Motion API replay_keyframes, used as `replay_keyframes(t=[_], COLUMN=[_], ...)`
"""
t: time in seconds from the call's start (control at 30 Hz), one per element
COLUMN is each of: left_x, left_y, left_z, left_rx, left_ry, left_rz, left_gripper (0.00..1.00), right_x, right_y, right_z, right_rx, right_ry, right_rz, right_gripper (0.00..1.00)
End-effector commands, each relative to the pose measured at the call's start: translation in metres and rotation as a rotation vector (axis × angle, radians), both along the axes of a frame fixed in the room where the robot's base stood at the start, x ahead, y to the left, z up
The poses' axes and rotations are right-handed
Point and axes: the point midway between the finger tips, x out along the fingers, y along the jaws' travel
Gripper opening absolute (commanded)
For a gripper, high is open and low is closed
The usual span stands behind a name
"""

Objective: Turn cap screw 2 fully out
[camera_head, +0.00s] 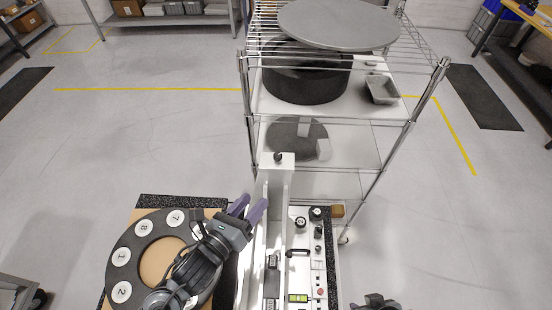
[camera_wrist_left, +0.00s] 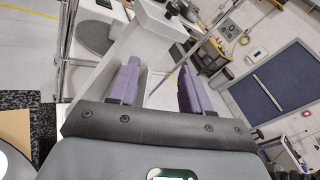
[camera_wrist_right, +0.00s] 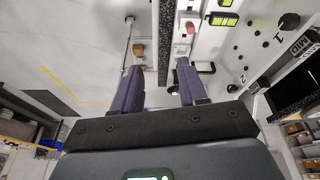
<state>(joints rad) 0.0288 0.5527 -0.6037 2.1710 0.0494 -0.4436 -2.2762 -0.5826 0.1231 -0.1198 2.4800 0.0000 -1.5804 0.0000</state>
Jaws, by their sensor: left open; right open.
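A dark ring (camera_head: 121,272) with numbered white discs lies at the lower left; one disc reads 2 (camera_head: 122,292). A dark knob-like head (camera_head: 278,157) sits on top of the white upright (camera_head: 277,180); it also shows in the left wrist view (camera_wrist_left: 175,8). I cannot tell which part is cap screw 2. In the right wrist view a white face carries small dark heads or holes beside a printed 2 (camera_wrist_right: 243,79). My left gripper (camera_head: 249,207) is open beside the white upright, its purple fingers apart and empty. My right gripper (camera_wrist_right: 159,68) is open and empty.
A control panel (camera_head: 307,265) with knobs, a handle and a lit display (camera_head: 298,298) stands right of the upright. A wire rack (camera_head: 245,95) behind holds a large grey disc (camera_head: 340,24), a black drum (camera_head: 305,85) and a small tray (camera_head: 382,89). Open floor lies at right.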

Motion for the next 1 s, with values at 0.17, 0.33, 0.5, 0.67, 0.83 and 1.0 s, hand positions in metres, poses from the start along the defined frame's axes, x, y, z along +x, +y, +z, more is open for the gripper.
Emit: replay_keyframes(t=[0.17,0.33,0.5,0.67,0.83,1.0], left_x=[0.024,0.035,0.045,0.063,0.085,0.105], left_y=[-0.002,0.000,-0.006,-0.020,-0.037,-0.052], left_z=[0.022,0.035,0.040,0.042,0.042,0.041], left_rx=[0.191,0.260,0.273,0.271,0.271,0.270], left_ry=[-0.233,-0.316,-0.333,-0.333,-0.331,-0.331], left_rz=[-0.088,-0.111,-0.115,-0.115,-0.115,-0.114], left_gripper=[0.49,0.49,0.49,0.49,0.49,0.49], right_x=[0.001,0.001,0.001,0.001,0.001,0.001], right_y=[0.001,0.002,0.002,0.002,0.001,0.000], right_z=[-0.011,-0.013,-0.007,0.004,0.016,0.025], right_rx=[0.004,0.007,0.007,0.007,0.006,0.002], right_ry=[-0.001,-0.002,-0.003,-0.003,-0.003,-0.003], right_rz=[-0.002,-0.004,-0.004,-0.004,-0.003,-0.001], right_gripper=[0.43,0.43,0.43,0.43,0.43,0.43])
